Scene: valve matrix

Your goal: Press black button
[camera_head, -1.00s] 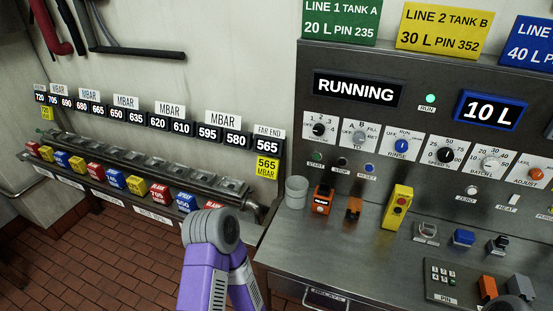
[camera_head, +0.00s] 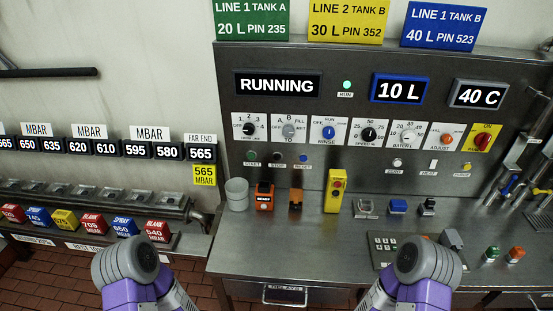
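A small black button (camera_head: 279,158) sits on the upright panel above the label STOP, between a dark button marked START (camera_head: 253,158) and a blue button marked RESET (camera_head: 304,158). A black knob (camera_head: 249,128) and a grey knob (camera_head: 289,130) are on white dials above it. Purple and grey links of both my arms show at the bottom edge, left and right, well below the button. Neither of my grippers is in view. Nothing covers the black button.
A grey cup (camera_head: 237,194), an orange device (camera_head: 264,196) and a yellow pendant box (camera_head: 335,190) stand on the metal counter (camera_head: 300,240) under the panel. A keypad (camera_head: 386,247) lies further right. Coloured blocks line a rack at left.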

